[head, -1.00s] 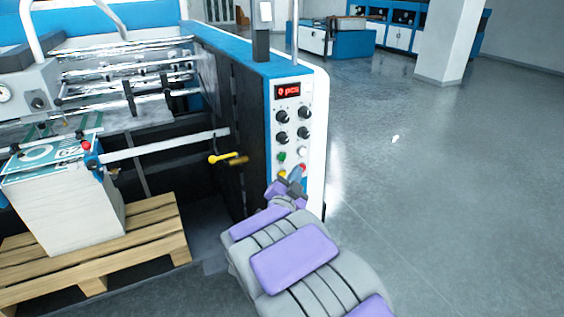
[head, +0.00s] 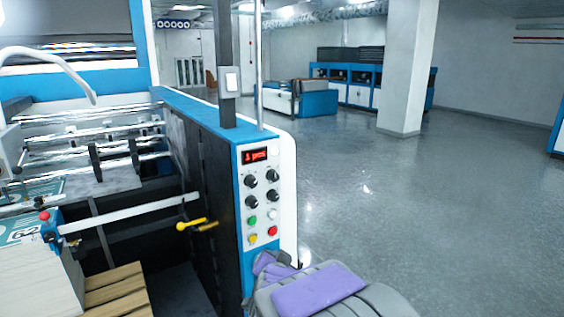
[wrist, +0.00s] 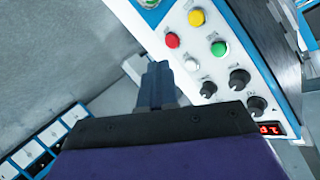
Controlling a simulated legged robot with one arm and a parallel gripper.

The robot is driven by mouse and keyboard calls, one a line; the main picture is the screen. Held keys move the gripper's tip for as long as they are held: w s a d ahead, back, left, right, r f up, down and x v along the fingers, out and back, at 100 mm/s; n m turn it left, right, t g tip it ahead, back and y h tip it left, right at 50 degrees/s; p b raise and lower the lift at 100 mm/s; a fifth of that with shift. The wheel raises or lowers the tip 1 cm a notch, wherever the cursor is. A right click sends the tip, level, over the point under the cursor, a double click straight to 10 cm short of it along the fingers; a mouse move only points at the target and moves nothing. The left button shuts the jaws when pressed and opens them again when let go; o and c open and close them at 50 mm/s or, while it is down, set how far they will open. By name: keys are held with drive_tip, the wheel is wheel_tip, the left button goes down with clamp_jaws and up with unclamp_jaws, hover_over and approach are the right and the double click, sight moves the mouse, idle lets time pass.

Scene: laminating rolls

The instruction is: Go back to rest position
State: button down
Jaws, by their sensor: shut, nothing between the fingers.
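My gripper (wrist: 157,85) is shut and empty in the wrist view, its dark fingertips apart from the control panel's buttons. In the head view my purple and grey arm is at the bottom, with the gripper end low by the foot of the panel, its fingers not clearly visible. The control panel (head: 262,190) stands on the front of the blue and white machine. It carries black knobs, a red button (head: 272,231), a yellow button (head: 253,239), a green button (head: 252,220) and a white button. These buttons also show in the wrist view, the red one (wrist: 172,40) nearest the fingertips.
A red display (head: 255,155) is lit above the knobs. A yellow handle (head: 190,225) sticks out left of the panel. A paper stack and wooden pallet (head: 118,294) are at lower left. Open grey floor (head: 420,220) lies to the right, with a white pillar (head: 407,80) behind.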

drive_tip(key=s+d+f+n+g, duration=0.1)
drive_tip(key=s+d+g, duration=0.4)
drive_tip(key=s, duration=0.9)
drive_tip(key=s+d+f+n+g, duration=0.1)
drive_tip(key=s+d+n+g, duration=0.2)
drive_tip(key=s, duration=1.2)
drive_tip(key=s+d+f+n+g, duration=0.1)
drive_tip(key=s+d+g, duration=0.6)
drive_tip(key=s, duration=0.8)
drive_tip(key=shift+d+f+n+g, duration=0.3)
drive_tip(key=shift+d+f+n, duration=0.1)
drive_tip(key=shift+d+n, duration=0.25)
